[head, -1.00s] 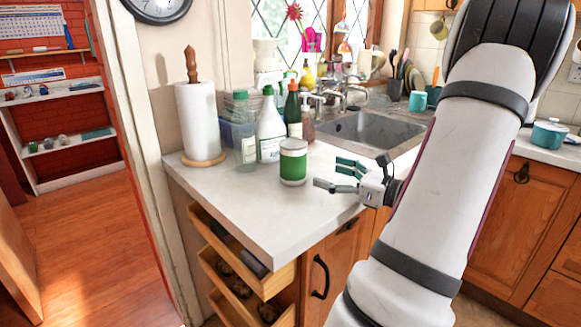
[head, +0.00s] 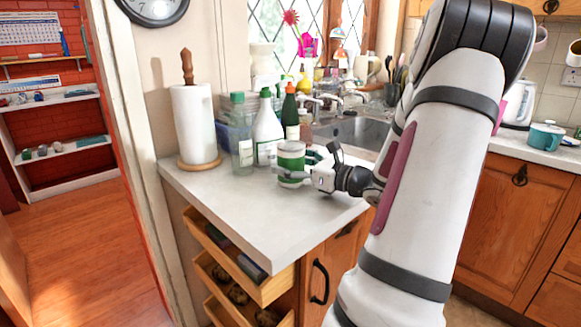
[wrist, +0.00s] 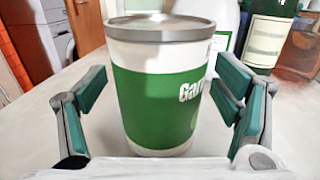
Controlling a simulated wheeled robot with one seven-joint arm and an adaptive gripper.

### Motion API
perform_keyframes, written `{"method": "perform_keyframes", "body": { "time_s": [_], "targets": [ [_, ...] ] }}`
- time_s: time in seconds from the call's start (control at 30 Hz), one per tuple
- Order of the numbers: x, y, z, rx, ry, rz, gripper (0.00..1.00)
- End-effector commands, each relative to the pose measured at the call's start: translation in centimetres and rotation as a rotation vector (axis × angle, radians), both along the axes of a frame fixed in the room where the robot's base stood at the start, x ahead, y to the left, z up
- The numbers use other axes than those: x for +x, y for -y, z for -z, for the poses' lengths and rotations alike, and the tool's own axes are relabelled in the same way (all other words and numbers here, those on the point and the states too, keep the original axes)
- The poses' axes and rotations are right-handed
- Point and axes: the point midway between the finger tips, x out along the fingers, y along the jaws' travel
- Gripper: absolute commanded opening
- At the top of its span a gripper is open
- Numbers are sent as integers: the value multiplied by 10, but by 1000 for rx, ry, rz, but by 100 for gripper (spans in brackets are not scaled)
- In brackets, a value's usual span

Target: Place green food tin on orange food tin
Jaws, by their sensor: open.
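The green food tin (head: 291,157) is white with a green band and a metal lid. It stands upright on the pale countertop, in front of the bottles. My gripper (head: 300,166) is at the tin, reaching from the right. In the wrist view the tin (wrist: 158,100) stands between the open fingers, with a visible gap on each side. The fingers are not closed on it. In the head view the fingers cover part of the tin's lower side. I see no orange food tin in either view.
A paper towel roll (head: 194,124) stands at the counter's back left. A clear bottle (head: 241,140), a white bottle (head: 267,128) and a dark green bottle (head: 290,112) are close behind the tin. The sink (head: 355,132) is behind right. Open drawers (head: 235,255) jut out below the counter.

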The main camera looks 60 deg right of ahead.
Motion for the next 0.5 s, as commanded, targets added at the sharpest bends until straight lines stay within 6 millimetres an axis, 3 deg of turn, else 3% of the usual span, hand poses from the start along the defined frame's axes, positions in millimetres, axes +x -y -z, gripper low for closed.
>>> {"method": "perform_keyframes", "body": {
  "time_s": [0.13,0.17,0.4,0.5],
  "targets": [
    [0,0,0,0,0,0,83],
    [0,0,0,0,0,0,78],
    [0,0,0,0,0,0,24],
    [0,0,-1,-1,1,-1,6]
  ]
}}
